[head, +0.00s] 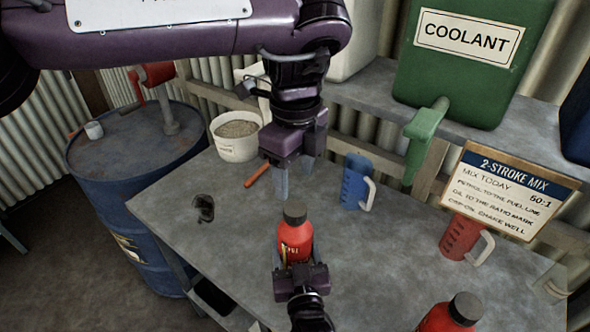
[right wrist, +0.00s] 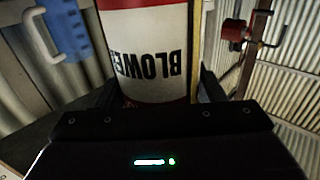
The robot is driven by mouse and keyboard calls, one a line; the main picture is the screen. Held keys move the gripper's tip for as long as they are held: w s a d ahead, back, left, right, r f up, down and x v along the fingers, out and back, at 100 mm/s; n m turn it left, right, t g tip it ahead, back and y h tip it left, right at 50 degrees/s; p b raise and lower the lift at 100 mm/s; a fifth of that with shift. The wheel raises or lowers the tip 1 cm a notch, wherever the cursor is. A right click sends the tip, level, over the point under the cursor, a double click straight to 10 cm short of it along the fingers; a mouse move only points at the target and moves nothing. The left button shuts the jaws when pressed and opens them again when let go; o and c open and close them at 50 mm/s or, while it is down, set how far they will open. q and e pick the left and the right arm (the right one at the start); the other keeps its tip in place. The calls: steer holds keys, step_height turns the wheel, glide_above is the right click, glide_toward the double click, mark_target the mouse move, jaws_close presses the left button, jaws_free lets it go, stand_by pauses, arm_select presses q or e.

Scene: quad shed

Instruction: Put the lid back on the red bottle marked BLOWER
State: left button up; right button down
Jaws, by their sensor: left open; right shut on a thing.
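The red bottle marked BLOWER (head: 295,245) stands upright near the middle of the bench in the head view. In the right wrist view its white label (right wrist: 155,55) reads BLOWER upside down. A dark lid (head: 294,213) sits on top of the bottle; I cannot tell how tightly. My right gripper (head: 298,266) is shut on the bottle's body from the near side. My left gripper (head: 294,180) points down just behind and above the lid, its fingers open and empty, apart from the lid.
Another red bottle (head: 450,318) with a dark cap stands at the front right. A blue jug (head: 354,184), a red jug (head: 461,236) and a mix sign (head: 508,192) stand to the right. A white bucket (head: 236,146), an orange-handled tool (head: 257,175) and a dark object (head: 203,208) are at left.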

mark_target(294, 208)
arm_select(q)
steer(key=shift+f, duration=4)
steer(key=c, duration=1)
steer(key=m, duration=0.5)
steer(key=o, duration=1.1)
steer(key=shift+o, duration=0.2)
